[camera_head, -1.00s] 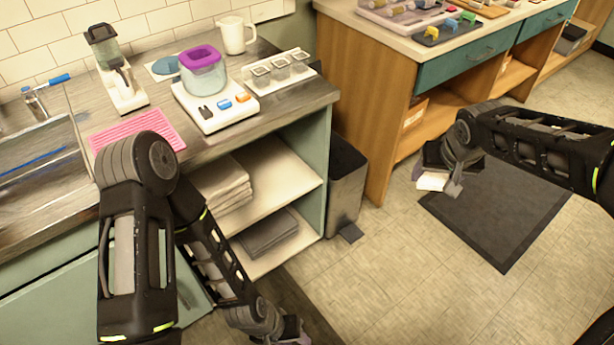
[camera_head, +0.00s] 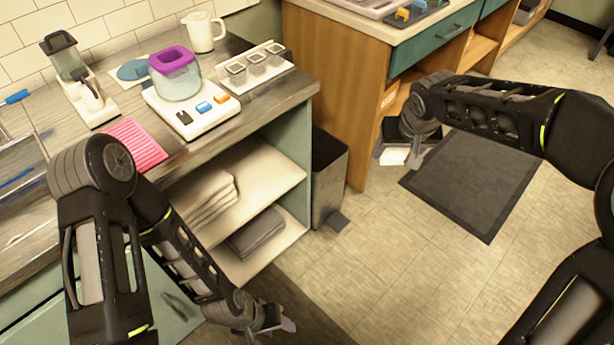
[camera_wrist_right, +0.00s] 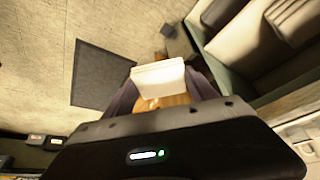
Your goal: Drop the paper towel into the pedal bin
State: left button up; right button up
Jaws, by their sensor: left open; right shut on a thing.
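The paper towel (camera_head: 395,156) is a small white piece held in my right gripper (camera_head: 403,152). In the right wrist view the white towel (camera_wrist_right: 160,75) sits between the fingers of the right gripper (camera_wrist_right: 163,92). The pedal bin (camera_head: 327,178) is a dark grey box standing on the floor between the counter and the wooden cabinet. Its pedal (camera_head: 338,222) sticks out at the front. I cannot tell whether its lid is raised. My right gripper is to the right of the bin, apart from it. My left gripper (camera_head: 268,322) is open and empty low in front of the counter.
The counter (camera_head: 270,105) with open shelves stands left of the bin. The wooden cabinet (camera_head: 330,75) stands behind and right of it. A dark floor mat (camera_head: 475,180) lies under my right arm. The tiled floor in front of the bin is clear.

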dwell(0.4)
jog(key=s+f, duration=0.4)
jog(key=f, duration=0.1)
